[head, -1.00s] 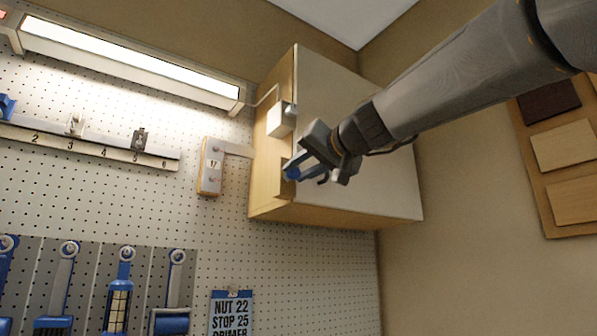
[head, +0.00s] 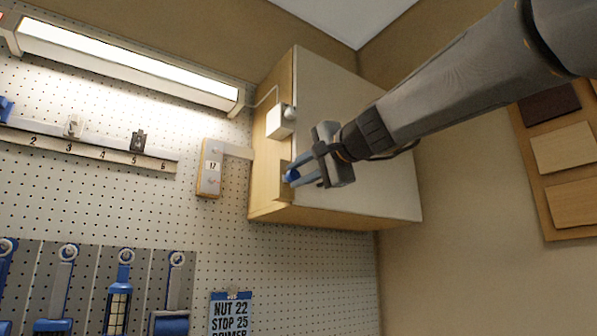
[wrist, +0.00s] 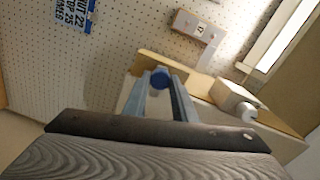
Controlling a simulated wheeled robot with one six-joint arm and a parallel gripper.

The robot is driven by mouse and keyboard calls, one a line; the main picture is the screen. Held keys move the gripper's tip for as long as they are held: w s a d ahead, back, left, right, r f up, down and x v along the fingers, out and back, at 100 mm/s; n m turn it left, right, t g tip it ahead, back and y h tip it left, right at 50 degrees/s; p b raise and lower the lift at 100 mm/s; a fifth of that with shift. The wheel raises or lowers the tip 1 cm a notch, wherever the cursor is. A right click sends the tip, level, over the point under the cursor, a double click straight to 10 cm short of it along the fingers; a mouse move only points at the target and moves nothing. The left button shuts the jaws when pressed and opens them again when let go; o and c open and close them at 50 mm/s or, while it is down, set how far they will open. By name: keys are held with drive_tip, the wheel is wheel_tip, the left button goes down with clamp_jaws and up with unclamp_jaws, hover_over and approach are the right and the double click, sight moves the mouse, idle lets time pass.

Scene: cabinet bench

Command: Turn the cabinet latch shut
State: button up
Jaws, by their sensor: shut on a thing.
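The cabinet (head: 350,140) hangs in the corner, with a pale front and light wood side. Any latch part behind the fingers is hidden, so I cannot tell the latch's angle well.
A white box with a round end (head: 281,121) sits on the cabinet edge above the latch. A tag block (head: 210,167) hangs on the pegboard to the left. A lit lamp (head: 130,62) is at upper left. Wood samples (head: 563,145) hang at right.

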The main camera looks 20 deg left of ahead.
drive_tip(key=shift+m, duration=0.6)
drive_tip(key=o, duration=1)
drive_tip(key=shift+o, duration=0.2)
drive_tip(key=b+v, duration=0.2)
drive_tip(key=v, duration=0.5)
drive_tip(key=shift+s+d, duration=0.2)
drive_tip(key=shift+d, duration=0.15)
